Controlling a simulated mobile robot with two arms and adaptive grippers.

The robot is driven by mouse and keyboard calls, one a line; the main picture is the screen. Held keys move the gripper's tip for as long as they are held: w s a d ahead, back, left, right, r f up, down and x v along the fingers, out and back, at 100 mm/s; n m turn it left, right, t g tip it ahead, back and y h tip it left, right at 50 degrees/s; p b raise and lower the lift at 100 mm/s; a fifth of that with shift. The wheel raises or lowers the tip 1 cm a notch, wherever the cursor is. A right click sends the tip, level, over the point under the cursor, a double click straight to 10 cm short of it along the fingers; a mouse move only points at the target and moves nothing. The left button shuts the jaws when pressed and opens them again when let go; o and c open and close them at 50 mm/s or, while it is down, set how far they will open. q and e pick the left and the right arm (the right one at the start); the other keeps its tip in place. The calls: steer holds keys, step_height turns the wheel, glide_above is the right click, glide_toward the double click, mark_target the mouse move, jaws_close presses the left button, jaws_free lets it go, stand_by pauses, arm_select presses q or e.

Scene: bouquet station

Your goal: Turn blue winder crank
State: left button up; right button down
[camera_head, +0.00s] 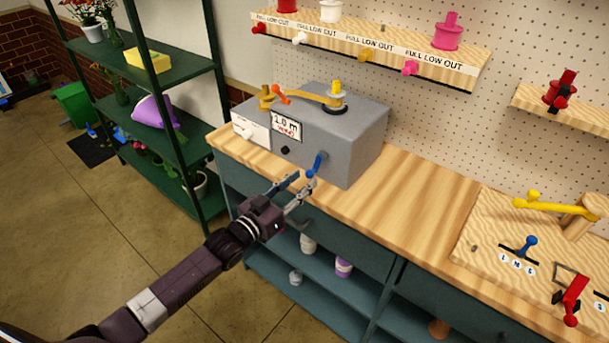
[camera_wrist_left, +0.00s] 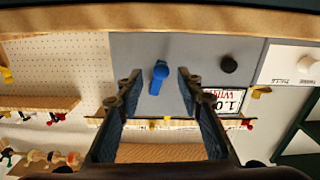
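The grey winder box (camera_head: 335,125) stands on the wooden counter. Its blue crank (camera_head: 316,164) is on the front face toward the lower right. In the left wrist view the blue crank (camera_wrist_left: 158,76) lies between the two fingers, ahead of them, with a visible gap on each side. My left gripper (camera_head: 294,184) is open just in front of the crank, and its spread fingers also show in the left wrist view (camera_wrist_left: 155,85). A label reading 1.0 m (camera_head: 287,126) and a black knob (camera_head: 285,150) are left of the crank. My right gripper is not in view.
An orange arm (camera_head: 310,97) and a yellow-topped spool (camera_head: 337,95) sit on the box. A wooden board with a blue lever (camera_head: 527,243) and a red lever (camera_head: 573,292) is at right. A green shelf (camera_head: 185,72) stands left. The counter (camera_head: 415,200) between is clear.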

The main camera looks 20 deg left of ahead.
mark_target(315, 165)
arm_select(q)
steer(key=shift+x, duration=0.95)
steer(key=shift+w+a, duration=0.1)
steer(key=shift+w, duration=0.05)
steer(key=c, duration=0.7)
steer(key=shift+c, duration=1.1)
jaws_close()
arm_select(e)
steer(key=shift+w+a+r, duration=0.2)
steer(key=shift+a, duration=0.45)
